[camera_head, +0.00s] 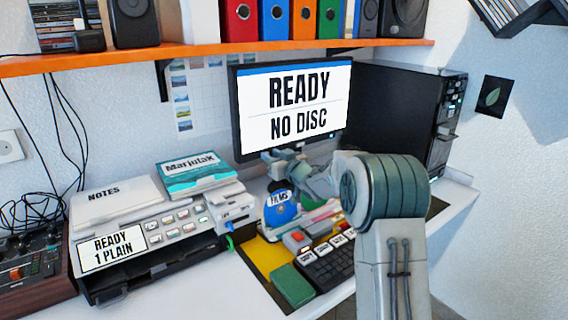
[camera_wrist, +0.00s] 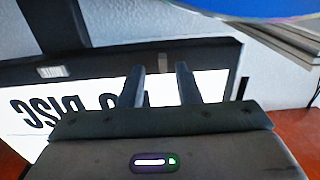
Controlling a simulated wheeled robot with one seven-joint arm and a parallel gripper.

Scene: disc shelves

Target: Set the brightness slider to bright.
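The left machine (camera_head: 150,235) has a small screen reading "READY 1 PLAIN" and rows of small buttons. The monitor (camera_head: 295,108) stands behind the desk and reads "READY NO DISC"; it also shows upside down in the wrist view (camera_wrist: 75,105). My gripper (camera_wrist: 160,82) has its two fingers apart with nothing between them, in front of the monitor. In the head view my arm reaches from the right to just below the monitor, and its fingertips are hard to tell there.
An orange shelf (camera_head: 215,56) with binders and speakers runs above. A black computer tower (camera_head: 400,115) stands right of the monitor. A keyboard (camera_head: 330,262), a green block (camera_head: 291,286) and a blue round item marked "FILMS" (camera_head: 281,209) crowd the desk below my arm.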

